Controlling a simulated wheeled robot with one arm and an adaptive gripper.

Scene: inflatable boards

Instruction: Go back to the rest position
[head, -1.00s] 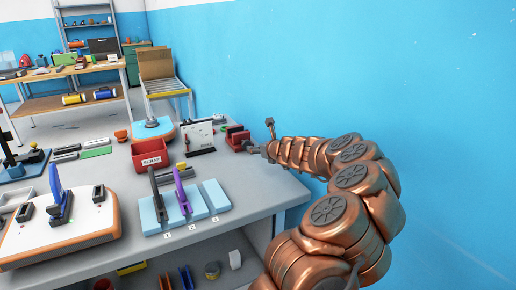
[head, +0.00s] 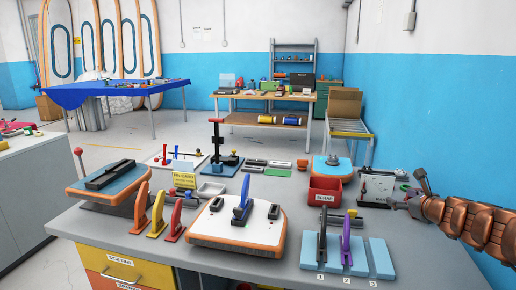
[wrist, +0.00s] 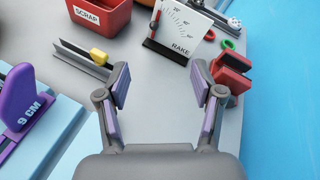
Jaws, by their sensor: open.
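My gripper (head: 408,200) is at the right end of the grey workbench (head: 419,262), at the right of the head view, with my copper-coloured arm reaching in from the right edge. In the wrist view my gripper (wrist: 160,98) is open, its two purple-padded fingers wide apart. Only bare grey bench top shows between them, so it is empty. A red clamp-like block (wrist: 231,72) lies close beyond the right finger. A dark channel piece with a yellow knob (wrist: 98,56) lies close beyond the left finger.
A red SCRAP bin (head: 325,189) and a white RAKE gauge (head: 377,186) stand near the gripper. A light blue slotted base (head: 378,258) holds a dark fin and a purple fin (head: 346,238). A white board with a blue fin (head: 242,205) is mid-bench. The blue wall is at right.

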